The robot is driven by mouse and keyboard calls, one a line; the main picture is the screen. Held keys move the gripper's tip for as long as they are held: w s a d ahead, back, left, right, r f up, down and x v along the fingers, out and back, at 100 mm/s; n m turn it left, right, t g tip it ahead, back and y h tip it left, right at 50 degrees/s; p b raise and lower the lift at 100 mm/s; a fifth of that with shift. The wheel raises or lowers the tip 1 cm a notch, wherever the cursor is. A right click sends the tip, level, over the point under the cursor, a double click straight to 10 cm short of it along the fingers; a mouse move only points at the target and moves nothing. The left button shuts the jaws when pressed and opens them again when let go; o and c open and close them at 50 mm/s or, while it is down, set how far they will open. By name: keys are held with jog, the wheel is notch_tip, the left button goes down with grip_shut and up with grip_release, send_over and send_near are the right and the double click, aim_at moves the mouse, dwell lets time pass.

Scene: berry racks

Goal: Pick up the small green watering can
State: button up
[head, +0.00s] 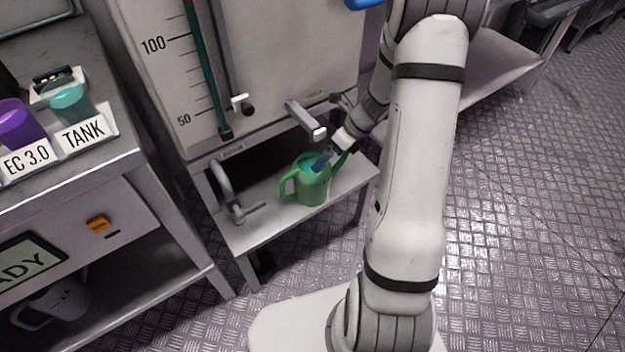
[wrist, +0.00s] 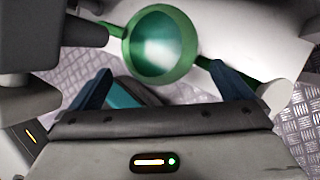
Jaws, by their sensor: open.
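The small green watering can (head: 310,190) stands upright on a low pale shelf (head: 262,226) below the tank with the level scale. Its handle is on the left and its spout points right. In the wrist view the can (wrist: 135,64) shows from above, its round opening just beyond my fingertips. My gripper (head: 322,160) is at the can's top in the head view, with part of it hidden by the can and my arm. In the wrist view my gripper (wrist: 165,80) is open, with its two blue fingers apart and nothing clearly held between them.
A tap (head: 228,195) stands on the shelf left of the can. A grey lever with a white end (head: 308,122) juts out above it. A bench (head: 120,150) with a purple cup (head: 18,122) and a teal cup (head: 72,103) stands at left.

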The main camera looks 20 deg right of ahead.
jog(key=b+x, duration=0.1)
jog(key=x, duration=0.3)
jog(key=shift+s+a+b, duration=0.1)
jog(key=shift+b, duration=0.2)
jog(key=shift+c, duration=0.2)
jog(key=c, duration=1.6)
jog(key=shift+c, duration=0.5)
jog(key=shift+r, duration=0.15)
